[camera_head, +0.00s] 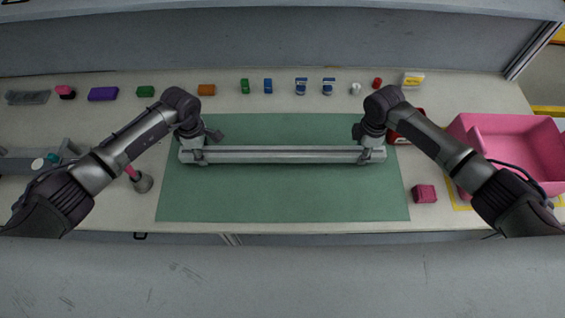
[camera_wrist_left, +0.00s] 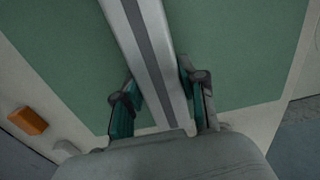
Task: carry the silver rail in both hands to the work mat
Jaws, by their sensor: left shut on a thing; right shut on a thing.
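The silver rail (camera_head: 280,154) lies level from left to right over the green work mat (camera_head: 285,195). In the head view I cannot tell whether it touches the mat or is just above it. My left gripper (camera_head: 197,155) is shut on the rail near its left end. In the left wrist view the rail (camera_wrist_left: 150,45) runs between the two fingers of the left gripper (camera_wrist_left: 158,95), with the mat (camera_wrist_left: 60,60) behind it. My right gripper (camera_head: 367,156) is shut on the rail near its right end. Its fingertips are partly hidden.
A pink bin (camera_head: 520,150) stands at the right, with a dark pink block (camera_head: 424,194) beside the mat. Several small items line the back, including an orange block (camera_head: 206,90) and a purple block (camera_head: 103,94). The front of the mat is clear.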

